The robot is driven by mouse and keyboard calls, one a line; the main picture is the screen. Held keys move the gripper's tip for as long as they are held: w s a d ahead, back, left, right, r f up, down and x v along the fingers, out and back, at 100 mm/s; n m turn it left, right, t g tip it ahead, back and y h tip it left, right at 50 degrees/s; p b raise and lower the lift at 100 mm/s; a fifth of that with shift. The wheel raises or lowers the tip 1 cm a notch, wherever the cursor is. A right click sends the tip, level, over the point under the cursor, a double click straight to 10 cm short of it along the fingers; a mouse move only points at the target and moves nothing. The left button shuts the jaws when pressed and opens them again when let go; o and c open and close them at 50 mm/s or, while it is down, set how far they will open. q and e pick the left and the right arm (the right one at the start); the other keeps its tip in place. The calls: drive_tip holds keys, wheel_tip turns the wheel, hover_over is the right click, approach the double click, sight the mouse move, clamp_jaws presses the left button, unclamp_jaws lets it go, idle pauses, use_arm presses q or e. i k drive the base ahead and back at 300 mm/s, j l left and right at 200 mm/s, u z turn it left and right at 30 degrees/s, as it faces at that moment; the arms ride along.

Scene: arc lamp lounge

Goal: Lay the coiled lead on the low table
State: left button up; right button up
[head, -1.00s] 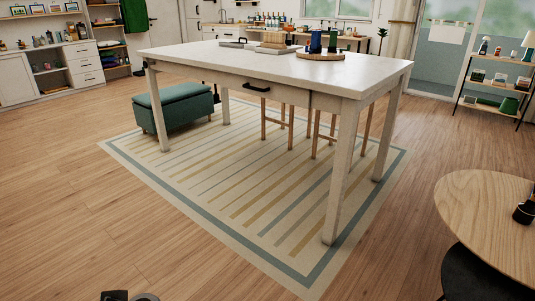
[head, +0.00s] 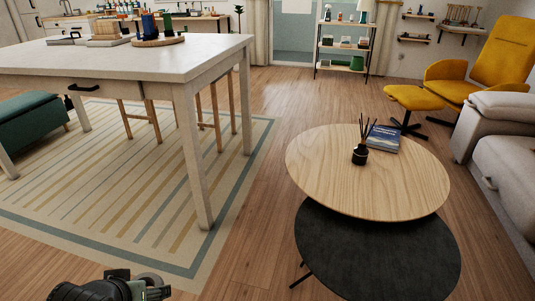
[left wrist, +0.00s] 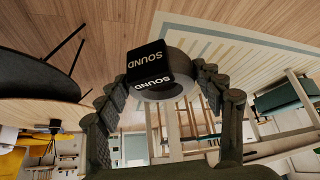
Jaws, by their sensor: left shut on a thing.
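The coiled lead (left wrist: 176,93) is a grey ring with a black tag marked "SOUND". It sits between the two dark fingers of my left gripper (left wrist: 163,80), which is shut on it. In the head view the grey coil (head: 151,281) shows at the bottom left, at the tip of my left gripper (head: 128,287), partly hidden by it. The low table (head: 345,185) is a round pale-wood top at right of centre, well apart from the gripper. A round black lower top (head: 375,255) stands in front of and partly under it. My right gripper is not in view.
A black reed diffuser (head: 360,153) and a blue book (head: 383,139) occupy the low table's far middle; its left and front wood is bare. A tall white table (head: 150,60) stands left on a striped rug (head: 100,215). A grey sofa (head: 505,150) is at right.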

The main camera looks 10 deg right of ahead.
sight(373, 246)
drive_tip(key=l+z, duration=0.25)
drive_tip(key=l, duration=0.2)
drive_tip(key=i+l+z, duration=0.2)
drive_tip(key=l, duration=0.25)
drive_tip(key=i+l, duration=0.1)
drive_tip(key=l, duration=0.35)
drive_tip(key=i+l, duration=0.15)
drive_tip(key=l, duration=0.25)
drive_tip(key=i+l+z, duration=0.1)
drive_tip(key=l, duration=0.35)
drive_tip(key=i+l, duration=0.15)
drive_tip(key=l, duration=0.25)
